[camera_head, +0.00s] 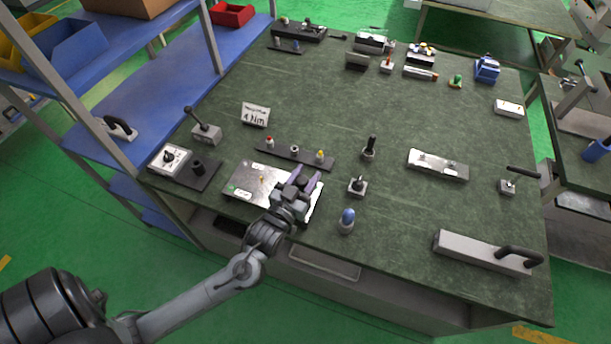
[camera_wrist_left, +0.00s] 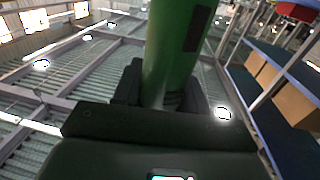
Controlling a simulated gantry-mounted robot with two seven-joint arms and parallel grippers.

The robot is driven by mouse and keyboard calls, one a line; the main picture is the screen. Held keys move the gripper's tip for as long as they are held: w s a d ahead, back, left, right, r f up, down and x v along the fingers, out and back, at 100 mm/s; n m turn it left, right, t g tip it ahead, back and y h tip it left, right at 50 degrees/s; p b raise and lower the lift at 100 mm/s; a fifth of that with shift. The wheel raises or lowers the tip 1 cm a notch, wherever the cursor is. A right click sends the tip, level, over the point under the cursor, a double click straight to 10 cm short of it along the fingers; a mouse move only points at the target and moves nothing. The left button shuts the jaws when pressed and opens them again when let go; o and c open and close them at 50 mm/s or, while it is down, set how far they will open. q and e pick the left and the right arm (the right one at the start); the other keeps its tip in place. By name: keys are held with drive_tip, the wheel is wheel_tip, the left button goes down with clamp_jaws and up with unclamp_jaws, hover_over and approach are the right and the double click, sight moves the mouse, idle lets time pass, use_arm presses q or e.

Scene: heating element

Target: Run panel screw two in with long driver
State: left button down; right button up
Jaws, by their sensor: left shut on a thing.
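The light metal panel (camera_head: 243,176) lies near the front edge of the green bench, left of centre, with small marks on its face. My left gripper (camera_head: 300,178) is over its right part and hides much of that end. The left wrist view shows a thick green cylinder (camera_wrist_left: 178,45), like a driver handle, between my dark fingers (camera_wrist_left: 158,100). The gripper is shut on it. In the head view the handle is mostly hidden by the gripper, and its tip and any screw below cannot be made out. My right gripper is not in view.
A dark rail (camera_head: 290,155) with small coloured pieces lies behind the panel. A black upright tool (camera_head: 370,146), a small block (camera_head: 357,187) and a blue-topped piece (camera_head: 346,221) stand to the right. A switch box (camera_head: 170,158) is at left.

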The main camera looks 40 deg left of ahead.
use_arm(q)
drive_tip(key=shift+f, duration=0.4)
idle(0.8)
drive_tip(key=shift+f, duration=0.25)
idle(0.4)
drive_tip(key=shift+r, duration=0.15)
wheel_tip(320, 180, up, 5)
drive_tip(key=p, duration=0.5)
drive_tip(key=shift+a, duration=0.1)
idle(0.6)
